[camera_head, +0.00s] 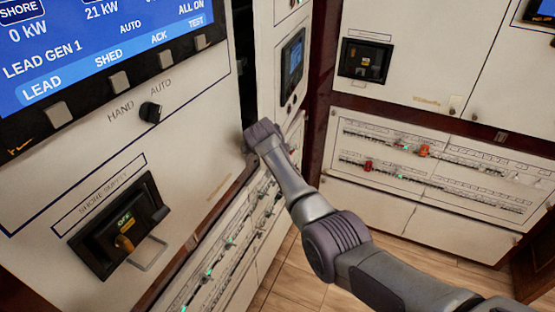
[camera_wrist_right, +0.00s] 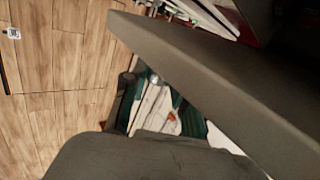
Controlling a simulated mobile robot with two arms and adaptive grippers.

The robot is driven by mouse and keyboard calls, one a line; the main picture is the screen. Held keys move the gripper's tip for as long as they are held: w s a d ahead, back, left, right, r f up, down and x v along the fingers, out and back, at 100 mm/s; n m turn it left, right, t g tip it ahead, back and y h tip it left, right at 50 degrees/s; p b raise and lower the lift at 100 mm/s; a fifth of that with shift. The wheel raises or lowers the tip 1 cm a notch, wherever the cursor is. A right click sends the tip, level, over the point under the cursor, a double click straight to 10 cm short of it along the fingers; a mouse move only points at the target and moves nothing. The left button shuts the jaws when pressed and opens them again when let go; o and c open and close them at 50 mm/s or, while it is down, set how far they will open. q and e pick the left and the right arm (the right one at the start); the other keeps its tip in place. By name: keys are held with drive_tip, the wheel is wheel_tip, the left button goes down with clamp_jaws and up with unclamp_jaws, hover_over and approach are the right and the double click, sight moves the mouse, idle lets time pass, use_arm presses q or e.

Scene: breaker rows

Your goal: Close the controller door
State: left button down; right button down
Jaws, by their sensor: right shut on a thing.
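The controller door (camera_head: 190,115) is the large pale panel at left in the head view. It carries a blue display (camera_head: 100,45), a HAND/AUTO knob (camera_head: 150,112) and a black breaker (camera_head: 118,226). A dark gap (camera_head: 246,55) runs along its right edge, so it looks ajar. My right arm comes in from the lower right, and its gripper (camera_head: 254,148) is at that edge, shut on the door. Its fingertips and exact grip are hidden. In the right wrist view, large dark grey shapes fill much of the picture. My left gripper is not in view.
A neighbouring panel with a small screen (camera_head: 292,66) stands just right of the gap. Breaker rows (camera_head: 235,235) with green lights lie below. Another cabinet with breaker rows (camera_head: 430,165) stands at right. Wooden floor (camera_head: 300,285) is open beneath my arm.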

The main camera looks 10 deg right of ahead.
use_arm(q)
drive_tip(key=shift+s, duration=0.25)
use_arm(e)
drive_tip(key=shift+s+f, duration=0.1)
drive_tip(key=shift+f, duration=0.2)
drive_tip(key=c, duration=1)
unclamp_jaws()
drive_tip(key=shift+o, duration=0.5)
drive_tip(key=shift+r, duration=0.15)
drive_tip(key=shift+r, duration=0.1)
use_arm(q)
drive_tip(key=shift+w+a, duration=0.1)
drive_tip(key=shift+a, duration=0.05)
use_arm(e)
drive_tip(key=v, duration=1.1)
drive_tip(key=shift+r, duration=0.35)
drive_tip(key=shift+s+a, duration=0.1)
